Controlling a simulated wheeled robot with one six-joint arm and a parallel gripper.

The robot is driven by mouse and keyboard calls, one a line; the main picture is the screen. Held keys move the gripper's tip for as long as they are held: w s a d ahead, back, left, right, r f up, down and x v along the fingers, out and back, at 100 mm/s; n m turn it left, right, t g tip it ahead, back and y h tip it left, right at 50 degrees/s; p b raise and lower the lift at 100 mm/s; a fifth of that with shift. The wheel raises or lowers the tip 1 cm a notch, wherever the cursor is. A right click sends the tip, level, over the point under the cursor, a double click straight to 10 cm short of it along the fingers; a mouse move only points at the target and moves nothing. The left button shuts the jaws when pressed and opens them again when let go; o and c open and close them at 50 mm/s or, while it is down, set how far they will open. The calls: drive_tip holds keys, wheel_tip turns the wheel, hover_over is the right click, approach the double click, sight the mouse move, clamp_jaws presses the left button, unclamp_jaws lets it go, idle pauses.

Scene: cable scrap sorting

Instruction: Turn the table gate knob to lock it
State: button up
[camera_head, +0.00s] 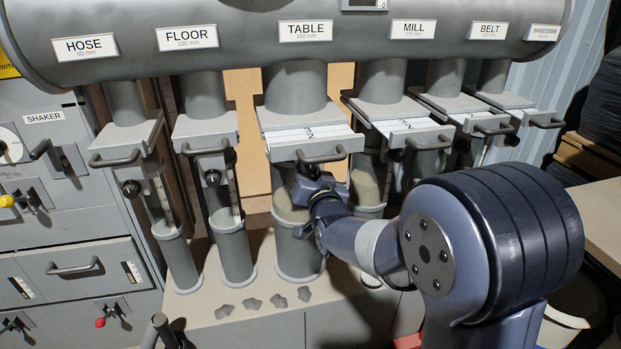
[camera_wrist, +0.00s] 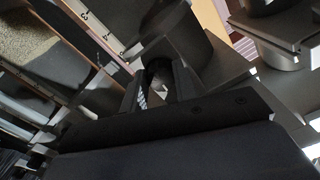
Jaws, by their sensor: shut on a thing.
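The table gate (camera_head: 308,142) is a grey slide plate under the pipe labelled TABLE (camera_head: 306,30), with a dark bar handle (camera_head: 321,156) at its front. The plate sticks out forward, showing pale marked strips on top. My gripper (camera_head: 308,183) is just below that handle, in front of the table tube. It is shut on the table gate knob, which my gripper hides in the head view. In the wrist view my fingers (camera_wrist: 160,85) close around a dark part, and the knob's turn angle cannot be told.
The floor gate (camera_head: 205,128) stands left and the mill gate (camera_head: 400,122) right, each with a projecting handle. Several grey scraps (camera_head: 252,304) lie in front. The shaker cabinet (camera_head: 60,225) is at left.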

drive_tip(key=m+b, duration=0.4)
drive_tip(key=b, duration=0.1)
drive_tip(key=shift+a+f, duration=0.1)
drive_tip(key=shift+f, duration=0.2)
drive_tip(key=m+b, duration=0.4)
drive_tip(key=b, duration=0.2)
drive_tip(key=shift+r+m, duration=0.1)
drive_tip(key=shift+m, duration=0.3)
drive_tip(key=shift+r+m+b, duration=0.15)
drive_tip(key=shift+m+b, duration=1.55)
drive_tip(key=shift+m, duration=0.2)
drive_tip(key=shift+r+m+b, duration=0.15)
drive_tip(key=shift+m+b, duration=1.5)
drive_tip(key=shift+m, duration=0.25)
drive_tip(key=shift+r, duration=0.1)
drive_tip(key=o, duration=1)
drive_tip(key=shift+s, duration=0.1)
